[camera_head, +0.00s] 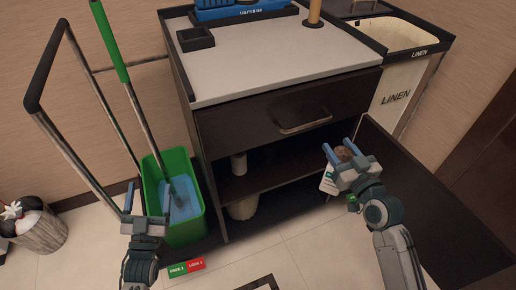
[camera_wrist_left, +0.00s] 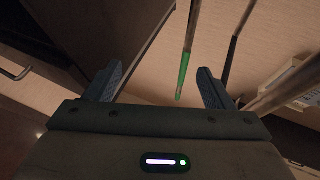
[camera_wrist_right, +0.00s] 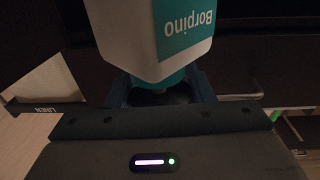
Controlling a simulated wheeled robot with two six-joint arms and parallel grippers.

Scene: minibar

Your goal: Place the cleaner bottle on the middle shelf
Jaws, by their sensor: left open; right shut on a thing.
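The cleaner bottle (camera_wrist_right: 160,35) is white with a teal "Borpino" label. In the right wrist view its neck is between the fingers of my right gripper (camera_wrist_right: 160,90), which is shut on it. In the head view the bottle (camera_head: 328,182) shows partly below my right gripper (camera_head: 341,151), in front of the cabinet's open right side; the gripper hides much of it. The middle shelf (camera_head: 270,177) is inside the dark cabinet, below the drawer, left of the bottle. My left gripper (camera_head: 145,216) is open and empty by the green bucket; it also shows in the left wrist view (camera_wrist_left: 160,85).
A pale cylinder (camera_head: 238,164) stands at the shelf's left, another (camera_head: 243,206) below it. The drawer (camera_head: 270,120) is shut. The open door (camera_head: 420,200) reaches out at right. A green bucket (camera_head: 183,225) with a mop handle stands left of the cabinet.

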